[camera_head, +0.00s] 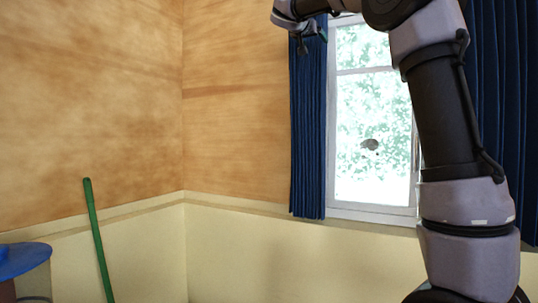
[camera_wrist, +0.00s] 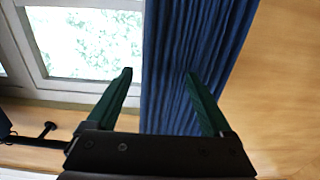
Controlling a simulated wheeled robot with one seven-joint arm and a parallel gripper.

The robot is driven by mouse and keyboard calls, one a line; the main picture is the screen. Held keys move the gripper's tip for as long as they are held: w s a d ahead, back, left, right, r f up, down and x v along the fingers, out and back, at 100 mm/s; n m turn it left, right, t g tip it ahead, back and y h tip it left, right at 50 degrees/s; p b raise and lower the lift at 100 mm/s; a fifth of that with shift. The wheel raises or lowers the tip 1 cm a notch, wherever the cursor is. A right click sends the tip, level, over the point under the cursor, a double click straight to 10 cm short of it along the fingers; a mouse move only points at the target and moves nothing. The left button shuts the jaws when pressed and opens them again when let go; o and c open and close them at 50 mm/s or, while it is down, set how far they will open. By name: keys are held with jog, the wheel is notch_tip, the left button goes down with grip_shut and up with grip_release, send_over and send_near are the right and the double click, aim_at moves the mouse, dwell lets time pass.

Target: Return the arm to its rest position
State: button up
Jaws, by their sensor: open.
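My arm rises at the right of the head view and bends left at the top. My gripper (camera_head: 304,36) shows only in part at the top edge there, in front of the blue curtain. In the wrist view my gripper (camera_wrist: 158,75) has two green fingers spread apart with nothing between them. Behind the fingers are the blue curtain and the window.
The window (camera_head: 372,120) has blue curtains (camera_head: 308,130) on both sides. Plywood walls (camera_head: 90,90) meet in a corner at the left. A green pole (camera_head: 97,235) leans at the lower left, near a blue round-topped object (camera_head: 22,262). A dark rod (camera_wrist: 48,130) shows by the window.

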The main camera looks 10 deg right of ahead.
jog(key=s+d+f+n+g+y, duration=0.1)
jog(key=s+d+f+g+y, duration=0.15)
jog(key=s+f, duration=0.6)
jog(key=s+d+f+n+g+y, duration=0.1)
jog(key=s+d+f+g+y, duration=0.15)
jog(key=s+f, duration=0.65)
jog(key=s+a+f+g+y, duration=0.1)
jog(key=s+a+f+y, duration=0.2)
jog(key=s+f, duration=0.6)
jog(key=s+a+f+g+y, duration=0.1)
jog(key=s+a+f+y, duration=0.3)
jog(key=s+f, duration=0.5)
notch_tip(320, 180, down, 8)
jog(key=shift+s+r+n+g, duration=0.15)
jog(key=shift+s+n+g, duration=0.15)
jog(key=shift+g, duration=0.1)
